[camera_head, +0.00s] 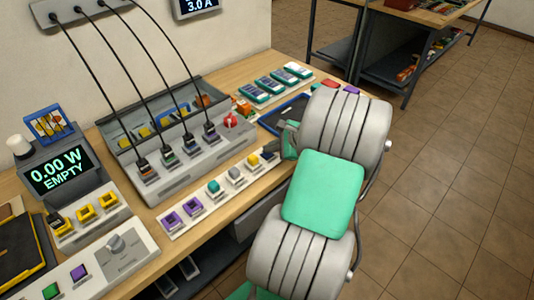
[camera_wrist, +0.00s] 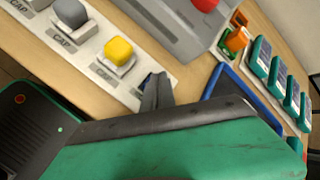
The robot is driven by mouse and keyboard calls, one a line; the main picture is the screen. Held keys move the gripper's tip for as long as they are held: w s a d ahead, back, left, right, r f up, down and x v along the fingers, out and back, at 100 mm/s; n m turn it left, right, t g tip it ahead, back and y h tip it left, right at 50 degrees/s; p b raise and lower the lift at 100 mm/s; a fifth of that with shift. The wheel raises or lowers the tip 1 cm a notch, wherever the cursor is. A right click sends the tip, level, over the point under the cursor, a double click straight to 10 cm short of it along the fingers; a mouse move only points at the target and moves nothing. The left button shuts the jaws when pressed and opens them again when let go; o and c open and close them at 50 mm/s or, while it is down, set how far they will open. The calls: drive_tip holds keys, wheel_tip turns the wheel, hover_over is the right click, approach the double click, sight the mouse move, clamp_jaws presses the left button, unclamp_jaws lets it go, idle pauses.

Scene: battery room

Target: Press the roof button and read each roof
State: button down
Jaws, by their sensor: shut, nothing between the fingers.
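My gripper (camera_wrist: 157,92) is shut and empty, with its dark fingertips over the right end of a white strip (camera_wrist: 131,88). A yellow cap (camera_wrist: 118,50) and a grey cap (camera_wrist: 70,13), with CAP labels, sit on that strip left of the fingertips. In the head view the strip also bears a teal cap (camera_head: 214,187) and two purple square pieces. The fingers partly hide something dark blue at the strip's end. I cannot tell which is the roof button.
A display (camera_head: 61,172) reads "0.00 W EMPTY". A grey unit (camera_head: 200,160) with several black cables stands behind the strip. Several teal-and-white packs (camera_head: 270,84) and a blue-rimmed tray (camera_head: 285,118) lie to the right. Tiled floor (camera_head: 450,200) is clear at right.

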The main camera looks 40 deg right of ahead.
sight(270, 155)
drive_tip(key=shift+f, duration=0.15)
idle(0.3)
drive_tip(key=shift+r+p, duration=0.8)
drive_tip(key=shift+p, duration=0.15)
wheel_tip(270, 155, up, 5)
drive_tip(key=p, duration=0.5)
drive_tip(key=shift+r, duration=0.1)
